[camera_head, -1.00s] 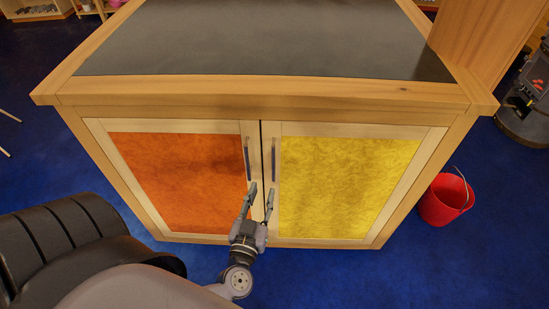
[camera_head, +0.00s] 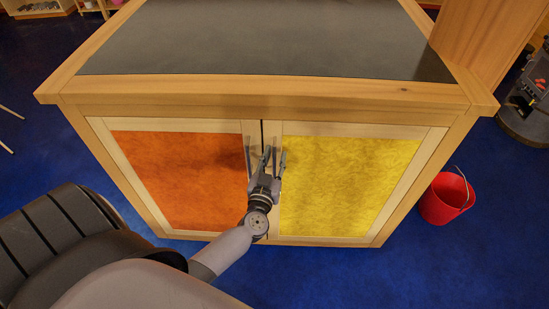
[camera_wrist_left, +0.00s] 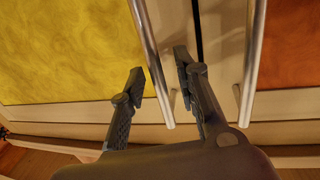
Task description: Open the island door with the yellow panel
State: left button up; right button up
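The yellow-panelled door (camera_head: 348,185) is the right one of two on the front of the wooden island, and it looks closed. It also shows at the left of the left wrist view (camera_wrist_left: 60,50). Its bar handle (camera_wrist_left: 149,45) runs between the fingers of my left gripper (camera_wrist_left: 158,72). The fingers are open, one on each side of the bar, with space around it. In the head view my left gripper (camera_head: 276,156) is in front of the door's inner edge and mostly hides the handle. My right gripper is not in view.
The orange-panelled door (camera_head: 180,185) is beside it, with its own handle (camera_wrist_left: 252,60) close to my gripper. A red bucket (camera_head: 443,203) stands on the blue floor right of the island. A stove (camera_head: 528,100) is farther right. The floor in front is clear.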

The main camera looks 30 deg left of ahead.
pick_arm(q)
jog(key=shift+c, duration=0.3)
grip_shut()
dwell(0.5)
